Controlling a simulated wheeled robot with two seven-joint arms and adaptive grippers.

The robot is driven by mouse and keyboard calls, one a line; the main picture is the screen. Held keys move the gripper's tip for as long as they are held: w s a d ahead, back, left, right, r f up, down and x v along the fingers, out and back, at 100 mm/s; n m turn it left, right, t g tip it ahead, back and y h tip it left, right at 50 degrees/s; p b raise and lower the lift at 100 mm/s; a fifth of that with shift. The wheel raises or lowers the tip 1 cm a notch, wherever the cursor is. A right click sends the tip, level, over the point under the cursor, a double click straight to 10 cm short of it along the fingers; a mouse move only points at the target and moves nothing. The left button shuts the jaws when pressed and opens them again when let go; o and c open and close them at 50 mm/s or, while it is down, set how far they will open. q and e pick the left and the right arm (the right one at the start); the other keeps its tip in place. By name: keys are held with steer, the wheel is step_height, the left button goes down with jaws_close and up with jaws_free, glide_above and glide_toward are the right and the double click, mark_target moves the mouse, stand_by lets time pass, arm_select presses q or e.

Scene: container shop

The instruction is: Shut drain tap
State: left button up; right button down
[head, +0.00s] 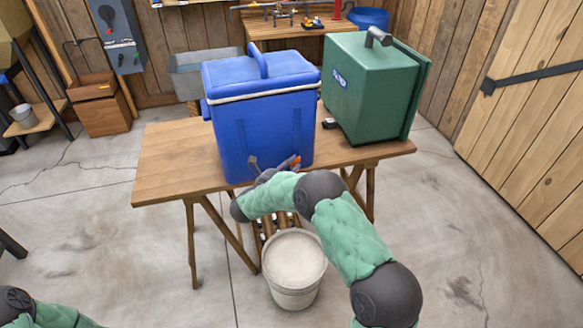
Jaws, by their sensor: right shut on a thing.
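A blue cooler box (262,118) with a blue lid, a white rim and a top handle stands upright on the wooden table (165,165). The drain tap is low on its front. A small orange-red part, seemingly the tap's handle (296,161), shows beside my right gripper. My right gripper (272,170) is shut on the tap at the cooler's lower front; my wrist and forearm hide most of the tap and the fingertips. Only part of my left arm shows at the bottom left; its gripper is out of view.
A pale bucket (293,290) stands on the floor below the table's front edge. A green box (370,90) with a top handle stands right of the cooler. Concrete floor is clear at left and right. A workbench (290,31) stands at the back wall.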

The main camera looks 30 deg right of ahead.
steer(key=shift+w+r+m+g+h, duration=0.15)
steer(key=shift+r+m+g+h, duration=0.15)
steer(key=shift+m+g, duration=0.35)
steer(key=shift+g, duration=0.25)
steer(key=c, duration=1.1)
jaws_free()
steer(key=shift+a+f, duration=0.1)
steer(key=shift+f, duration=0.05)
steer(key=v, duration=1.2)
